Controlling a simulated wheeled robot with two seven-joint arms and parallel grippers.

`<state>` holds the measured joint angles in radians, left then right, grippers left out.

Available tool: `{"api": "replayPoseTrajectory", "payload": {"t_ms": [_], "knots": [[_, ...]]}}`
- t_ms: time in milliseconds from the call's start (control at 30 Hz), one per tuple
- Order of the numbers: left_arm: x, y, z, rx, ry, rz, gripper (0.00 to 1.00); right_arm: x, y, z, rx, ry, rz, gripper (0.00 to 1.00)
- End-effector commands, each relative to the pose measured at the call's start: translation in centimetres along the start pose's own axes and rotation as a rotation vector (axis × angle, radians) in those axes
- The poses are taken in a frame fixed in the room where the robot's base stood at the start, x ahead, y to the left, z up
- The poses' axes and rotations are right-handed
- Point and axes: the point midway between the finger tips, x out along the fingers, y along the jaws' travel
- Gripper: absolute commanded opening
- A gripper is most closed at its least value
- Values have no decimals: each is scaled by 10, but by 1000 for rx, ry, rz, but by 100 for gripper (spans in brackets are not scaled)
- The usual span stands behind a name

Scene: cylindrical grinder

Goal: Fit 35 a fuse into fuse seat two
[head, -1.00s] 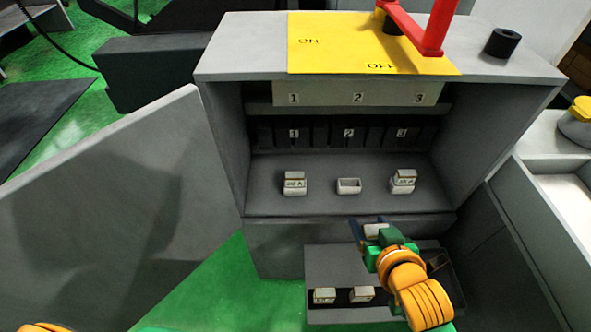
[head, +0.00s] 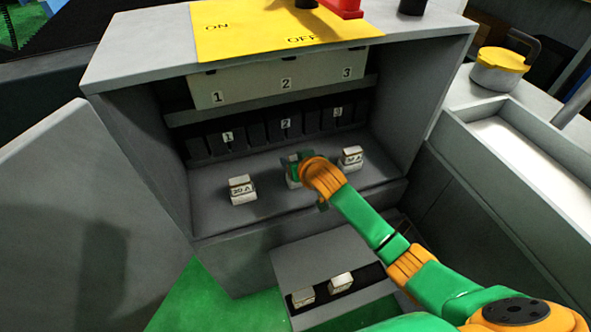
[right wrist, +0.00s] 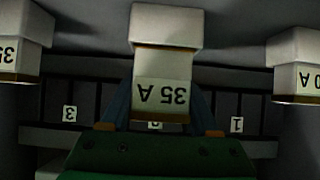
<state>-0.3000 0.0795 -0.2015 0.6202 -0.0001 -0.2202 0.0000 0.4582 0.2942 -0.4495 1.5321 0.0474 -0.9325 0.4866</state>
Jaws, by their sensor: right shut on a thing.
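The 35 A fuse (right wrist: 163,85) is a white block with a label, upside down in the right wrist view. My right gripper (head: 297,164) is shut on it inside the cabinet; its blue fingers (right wrist: 160,118) show on both sides of the fuse. Fuse seat two, a white socket (right wrist: 165,24), is right at the fuse's end and lined up with it. I cannot tell how deep the fuse sits. In the head view the gripper hides the fuse and most of the seat. My left gripper is not in view.
Fuses stand in seat one (head: 242,190) and seat three (head: 350,158), on both sides. The cabinet walls and yellow-topped roof (head: 270,30) enclose the seats. An open door (head: 80,210) is at left.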

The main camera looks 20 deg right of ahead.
Motion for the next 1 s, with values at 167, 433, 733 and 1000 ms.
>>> {"api": "replayPoseTrajectory", "payload": {"t_ms": [167,433,733,1000], "knots": [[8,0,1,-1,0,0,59,12,0,19,-2,-1,0,1],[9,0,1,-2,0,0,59,12,0,21,-2,-2,0,1],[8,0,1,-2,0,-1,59,12,0,21,-2,-3,0,92],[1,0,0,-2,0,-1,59,1,0,17,-3,-3,-1,92]]}}
